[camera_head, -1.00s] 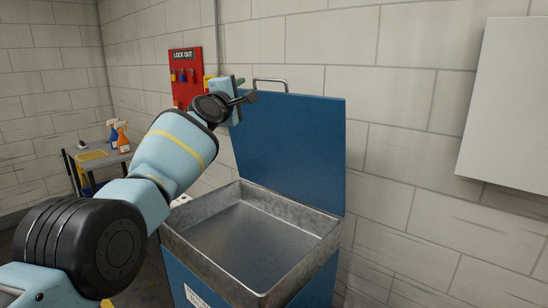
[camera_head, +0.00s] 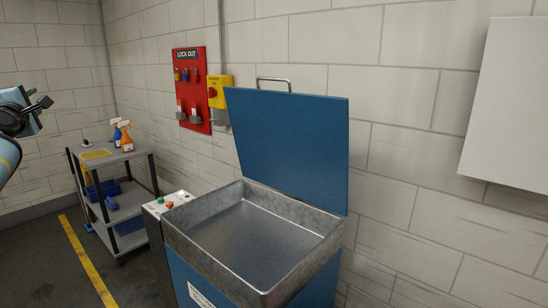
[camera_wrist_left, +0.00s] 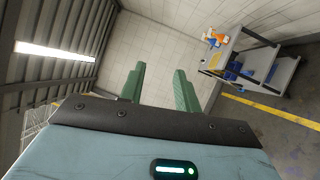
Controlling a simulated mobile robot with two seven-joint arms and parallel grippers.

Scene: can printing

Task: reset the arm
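My left gripper (camera_head: 38,104) is at the left edge of the head view, well to the left of the blue machine, touching nothing. In the left wrist view its two green fingers (camera_wrist_left: 158,88) stand apart with nothing between them. The blue lid (camera_head: 295,145) of the machine is raised and leans back near the wall, with a metal handle on its top edge. The metal basin (camera_head: 255,238) below it looks empty. My right gripper is not in view.
A grey cart (camera_head: 128,203) with spray bottles (camera_head: 126,138) and blue bins stands left of the machine. A control panel (camera_head: 168,203) with buttons sits beside the basin. A red lockout board (camera_head: 191,90) and yellow switch box (camera_head: 219,90) hang on the wall.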

